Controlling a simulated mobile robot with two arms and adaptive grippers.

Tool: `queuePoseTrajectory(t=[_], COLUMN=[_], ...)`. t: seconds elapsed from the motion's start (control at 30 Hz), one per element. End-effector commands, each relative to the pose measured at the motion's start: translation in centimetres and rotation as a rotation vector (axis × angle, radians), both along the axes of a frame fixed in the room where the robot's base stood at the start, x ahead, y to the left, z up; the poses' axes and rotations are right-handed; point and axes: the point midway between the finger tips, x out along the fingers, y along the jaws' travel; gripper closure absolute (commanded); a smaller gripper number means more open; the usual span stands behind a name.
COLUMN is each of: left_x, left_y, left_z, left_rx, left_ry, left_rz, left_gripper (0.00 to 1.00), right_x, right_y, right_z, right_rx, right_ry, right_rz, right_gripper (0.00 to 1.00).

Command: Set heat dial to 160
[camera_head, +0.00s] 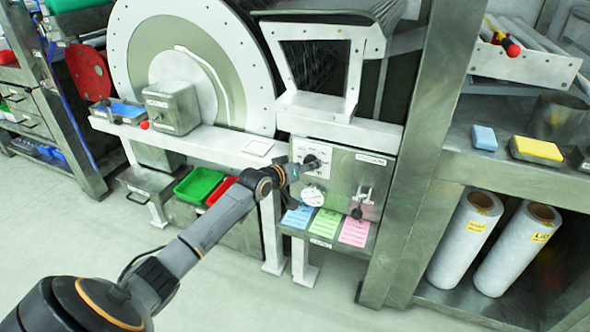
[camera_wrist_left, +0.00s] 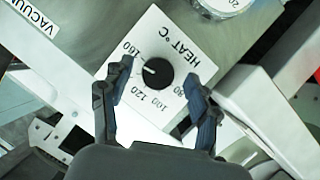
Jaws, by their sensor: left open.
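The heat dial (camera_wrist_left: 158,74) is a round black knob on a white plate (camera_wrist_left: 182,35) marked "HEAT °C". In the head view the dial (camera_head: 311,162) sits on the upper left of a grey metal panel (camera_head: 345,170). My left gripper (camera_wrist_left: 157,71) is open, one finger on each side of the knob, with gaps visible. In the head view my left gripper (camera_head: 290,172) is just left of the dial. My right gripper is not in view.
A round white gauge (camera_head: 313,195) sits below the dial, and a vacuum lever (camera_head: 359,202) is to its right. Green (camera_head: 325,224) and pink (camera_head: 355,231) cards lie on the ledge below. A thick metal post (camera_head: 425,130) stands to the right.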

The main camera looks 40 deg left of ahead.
Motion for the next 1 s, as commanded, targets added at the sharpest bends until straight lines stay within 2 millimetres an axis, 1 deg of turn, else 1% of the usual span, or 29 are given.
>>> queuePoseTrajectory(t=[0.17, 0.4, 0.5, 0.6, 0.7, 1.0], left_x=[-2.8, -7.4, -8.9, -9.9, -10.4, -10.6], left_y=[0.0, 0.1, 0.1, 0.1, 0.1, 0.1], left_z=[0.8, 2.5, 3.0, 3.4, 3.6, 3.7], left_rx=[0.003, 0.002, 0.002, 0.0, 0.0, 0.0], left_ry=[0.001, 0.001, 0.001, 0.0, 0.0, 0.0], left_rz=[-0.001, 0.0, 0.0, 0.0, 0.001, 0.0], left_gripper=[0.39, 0.39, 0.39, 0.39, 0.39, 0.39], right_x=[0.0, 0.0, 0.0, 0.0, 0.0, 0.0], right_y=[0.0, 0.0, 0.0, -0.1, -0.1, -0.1], right_z=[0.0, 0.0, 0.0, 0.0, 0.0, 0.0], right_rx=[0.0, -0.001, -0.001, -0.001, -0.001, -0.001], right_ry=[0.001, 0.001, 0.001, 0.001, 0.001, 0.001], right_rz=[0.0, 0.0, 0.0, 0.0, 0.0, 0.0], right_gripper=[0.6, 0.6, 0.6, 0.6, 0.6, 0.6])
